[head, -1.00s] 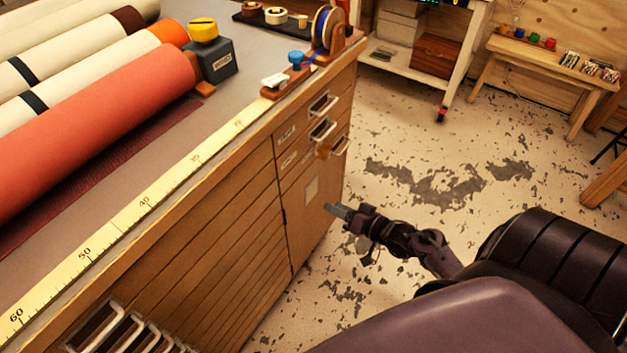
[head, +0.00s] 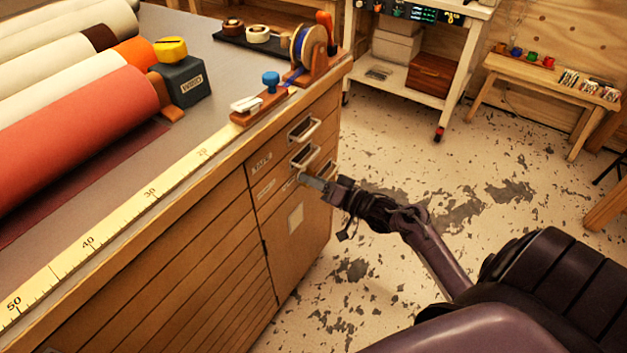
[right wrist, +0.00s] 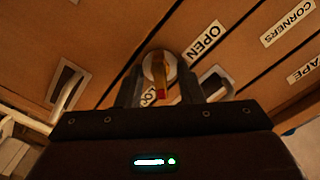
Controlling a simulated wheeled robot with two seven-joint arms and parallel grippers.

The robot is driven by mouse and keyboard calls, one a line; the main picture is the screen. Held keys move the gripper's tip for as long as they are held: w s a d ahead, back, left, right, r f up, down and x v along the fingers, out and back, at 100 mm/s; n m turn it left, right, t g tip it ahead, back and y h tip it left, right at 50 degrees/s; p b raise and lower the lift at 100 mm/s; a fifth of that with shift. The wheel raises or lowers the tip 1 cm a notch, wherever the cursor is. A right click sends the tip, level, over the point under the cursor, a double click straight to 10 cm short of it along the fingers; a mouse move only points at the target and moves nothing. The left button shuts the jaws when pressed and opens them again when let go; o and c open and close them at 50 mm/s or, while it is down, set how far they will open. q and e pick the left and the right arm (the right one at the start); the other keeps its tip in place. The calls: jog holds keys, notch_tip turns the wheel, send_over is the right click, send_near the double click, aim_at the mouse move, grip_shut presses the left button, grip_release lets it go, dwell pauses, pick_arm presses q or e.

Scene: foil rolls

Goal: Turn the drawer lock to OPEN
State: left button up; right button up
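The drawer lock (right wrist: 158,68) shows in the right wrist view as a round silvery plate with a brass-orange turn piece. The OPEN label (right wrist: 204,43) is up and to the right of the lock. My right gripper (right wrist: 160,88) is open, with one finger on each side of the turn piece; I cannot tell whether they touch it. In the head view my right gripper (head: 312,181) is at the cabinet (head: 215,235) front, largely covering the lock. My left gripper is out of view.
Drawer handles (head: 305,129) stick out above the gripper, and another handle (right wrist: 68,92) is left of it in the wrist view. The worktop holds foil rolls (head: 85,110) and a tape dispenser (head: 308,48). Open floor (head: 400,290) lies right of the cabinet.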

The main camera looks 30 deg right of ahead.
grip_shut()
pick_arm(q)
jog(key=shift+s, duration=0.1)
pick_arm(e)
jog(key=shift+n, duration=0.3)
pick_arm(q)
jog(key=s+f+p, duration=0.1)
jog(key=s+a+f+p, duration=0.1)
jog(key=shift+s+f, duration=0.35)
pick_arm(e)
jog(key=n, duration=1.7)
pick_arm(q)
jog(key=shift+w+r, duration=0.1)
pick_arm(e)
jog(key=shift+n, duration=0.3)
